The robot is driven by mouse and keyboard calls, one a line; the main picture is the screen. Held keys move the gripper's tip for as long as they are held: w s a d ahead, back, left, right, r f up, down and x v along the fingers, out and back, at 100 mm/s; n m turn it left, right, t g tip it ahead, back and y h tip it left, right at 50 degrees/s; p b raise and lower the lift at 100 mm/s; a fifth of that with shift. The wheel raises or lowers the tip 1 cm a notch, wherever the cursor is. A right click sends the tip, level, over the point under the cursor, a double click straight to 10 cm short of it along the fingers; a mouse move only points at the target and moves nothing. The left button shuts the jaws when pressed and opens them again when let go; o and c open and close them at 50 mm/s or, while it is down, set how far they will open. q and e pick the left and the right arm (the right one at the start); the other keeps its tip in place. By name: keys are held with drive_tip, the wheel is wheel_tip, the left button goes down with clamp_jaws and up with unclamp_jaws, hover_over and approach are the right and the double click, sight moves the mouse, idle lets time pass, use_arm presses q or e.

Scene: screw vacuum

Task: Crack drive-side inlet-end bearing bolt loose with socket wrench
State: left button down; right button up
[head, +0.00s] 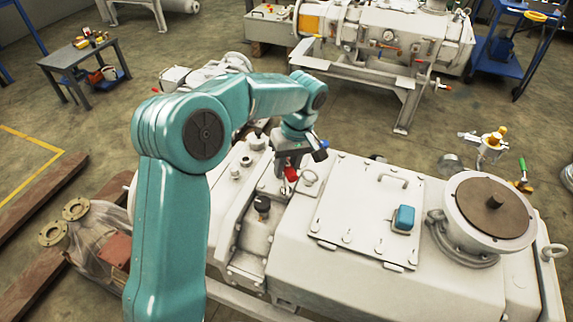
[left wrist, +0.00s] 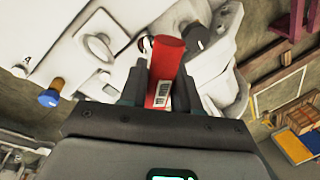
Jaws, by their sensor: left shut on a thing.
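My left gripper (head: 291,164) reaches down over the near pale grey vacuum pump (head: 330,270), at its left part. It is shut on a red handle, most likely the socket wrench (head: 291,175). In the left wrist view the red wrench handle (left wrist: 166,70), with a white barcode label, sits between the two fingers (left wrist: 163,92). Its far end points at the pump's pale casing (left wrist: 65,35). I cannot tell whether the wrench's head is on a bolt. The bearing bolt itself cannot be made out. My right gripper is not in view.
A blue block (head: 403,218) lies on the pump's flat cover plate (head: 340,215). A lifting eye (head: 309,178) stands close beside the gripper. A round brown-topped flange (head: 490,212) is at the right. A second pump (head: 400,45), a small table (head: 75,55) and a blue cart (head: 510,45) stand behind.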

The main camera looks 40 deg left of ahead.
use_arm(q)
drive_tip(key=shift+r+p, duration=1.25)
drive_tip(key=shift+r, duration=0.35)
